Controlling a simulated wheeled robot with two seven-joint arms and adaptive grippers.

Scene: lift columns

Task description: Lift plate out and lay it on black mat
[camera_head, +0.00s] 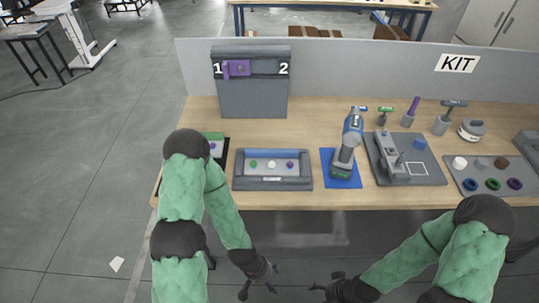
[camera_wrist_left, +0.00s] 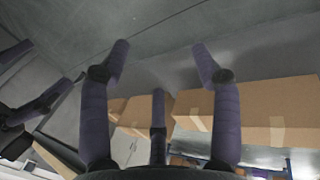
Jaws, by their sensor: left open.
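A shallow grey tray (camera_head: 240,183) with a blue inner back wall stands on the table. Inside it lies a flat grey plate (camera_head: 263,171) with a green, a white and a purple piece on it. A black mat (camera_head: 222,160) lies left of the tray, mostly hidden behind my left arm; a green item with a purple spot shows on or near it. My left gripper (camera_head: 258,289) is open and empty in front of the table's front edge, below the tray; its spread fingers show in the left wrist view (camera_wrist_left: 161,47). My right gripper (camera_head: 325,288) looks open and empty, also in front of the table.
A grey upright panel (camera_head: 252,98) marked 1 and 2 with a purple slider stands behind the tray. Right of it are a drill on a blue mat (camera_head: 342,181), a grey fixture (camera_head: 428,171) and a tray of rings (camera_head: 490,172). Cardboard boxes (camera_wrist_left: 262,110) show in the wrist view.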

